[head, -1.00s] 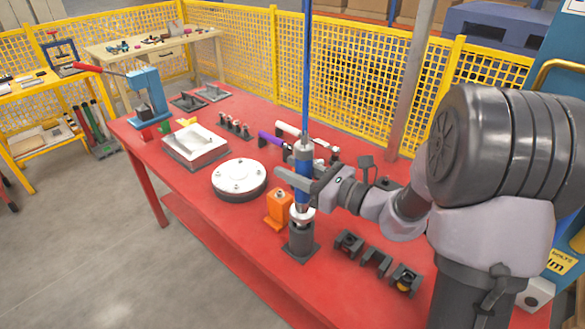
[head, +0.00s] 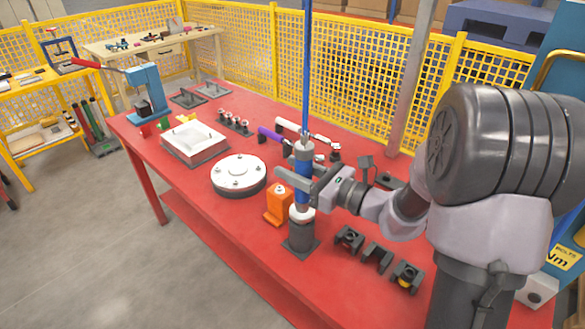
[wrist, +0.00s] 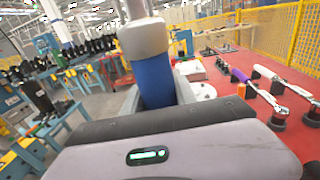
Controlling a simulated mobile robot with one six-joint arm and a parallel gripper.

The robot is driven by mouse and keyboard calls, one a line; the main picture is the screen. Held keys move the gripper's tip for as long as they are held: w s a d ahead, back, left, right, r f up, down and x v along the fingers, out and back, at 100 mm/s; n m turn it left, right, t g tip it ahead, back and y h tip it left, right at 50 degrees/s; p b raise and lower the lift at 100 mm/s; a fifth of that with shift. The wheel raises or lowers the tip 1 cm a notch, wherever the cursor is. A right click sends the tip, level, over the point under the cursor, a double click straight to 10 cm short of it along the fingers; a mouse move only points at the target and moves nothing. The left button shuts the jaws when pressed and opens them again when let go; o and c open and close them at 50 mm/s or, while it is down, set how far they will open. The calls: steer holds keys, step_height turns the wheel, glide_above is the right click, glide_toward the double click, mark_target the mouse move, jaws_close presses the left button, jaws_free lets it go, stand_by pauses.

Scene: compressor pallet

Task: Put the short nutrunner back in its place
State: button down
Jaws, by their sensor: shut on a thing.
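The short nutrunner (head: 304,160) is an upright blue and silver tool with a blue hose rising from its top. My gripper (head: 300,187) is shut around its blue body, which also fills the middle of the wrist view (wrist: 154,80). The nutrunner's lower end meets a dark grey cylindrical holder (head: 301,236) on a square base at the table's front edge. A white ring shows at the holder's mouth. I cannot tell how deep the tip sits.
An orange stand (head: 279,205) is close left of the holder. Several dark cradles (head: 376,258) stand to its right. A round white-topped flange (head: 239,174), a purple-handled wrench (head: 270,136) and a white-handled wrench (head: 292,126) lie on the red table (head: 200,205).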

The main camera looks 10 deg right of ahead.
steer(key=shift+f+b, duration=0.65)
steer(key=shift+f, duration=0.15)
steer(key=c, duration=0.9)
jaws_free()
steer(key=p+v, duration=0.4)
steer(key=v, duration=1.3)
steer(key=shift+d, duration=0.25)
